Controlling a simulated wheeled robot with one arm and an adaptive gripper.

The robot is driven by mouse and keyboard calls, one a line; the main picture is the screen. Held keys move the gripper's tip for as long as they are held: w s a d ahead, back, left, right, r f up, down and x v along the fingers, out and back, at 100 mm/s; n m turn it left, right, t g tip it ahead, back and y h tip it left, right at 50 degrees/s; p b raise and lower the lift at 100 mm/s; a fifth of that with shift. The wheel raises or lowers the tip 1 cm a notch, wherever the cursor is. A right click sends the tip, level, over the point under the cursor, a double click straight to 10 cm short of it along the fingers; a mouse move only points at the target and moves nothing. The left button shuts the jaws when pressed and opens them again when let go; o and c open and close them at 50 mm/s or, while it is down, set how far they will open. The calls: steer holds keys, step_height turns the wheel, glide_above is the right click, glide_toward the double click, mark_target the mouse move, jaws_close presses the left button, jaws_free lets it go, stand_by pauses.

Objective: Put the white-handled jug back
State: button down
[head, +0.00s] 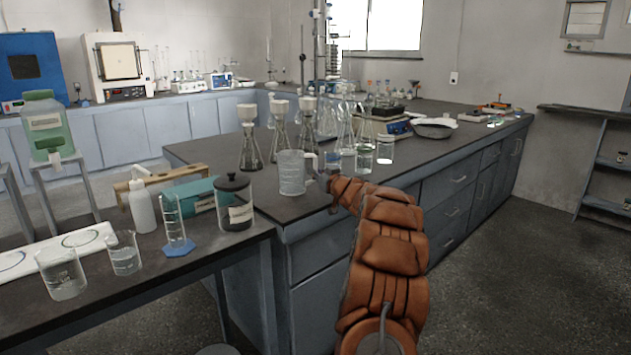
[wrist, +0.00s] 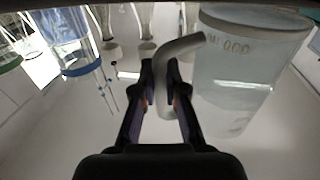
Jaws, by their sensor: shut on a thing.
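The white-handled jug (head: 292,173) is a clear, graduated vessel near the front left corner of the dark island bench (head: 275,209). In the wrist view the jug's body (wrist: 245,75) is at the right, upside down in the picture, with its pale curved handle (wrist: 181,48) between my fingers. My gripper (wrist: 167,70) is shut on the handle. In the head view my gripper (head: 329,184) is small and partly hidden by my orange arm at the jug's right side. I cannot tell whether the jug's base touches the bench top.
Conical flasks with white funnels (head: 279,130) stand behind the jug. Small beakers (head: 364,159) and a glass jar (head: 385,149) stand to its right. A lower front table at left holds a lidded jar (head: 233,202), a blue-based cylinder (head: 174,222) and beakers (head: 123,252).

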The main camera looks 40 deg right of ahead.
step_height(320, 180, down, 2)
steer(key=shift+b, duration=0.3)
steer(key=shift+r, duration=0.1)
steer(key=c, duration=1.2)
jaws_free()
steer(key=shift+s, duration=0.1)
steer(key=p+v, duration=0.1)
steer(key=v, duration=1)
steer(key=shift+s+a, duration=0.2)
steer(key=shift+s, duration=0.15)
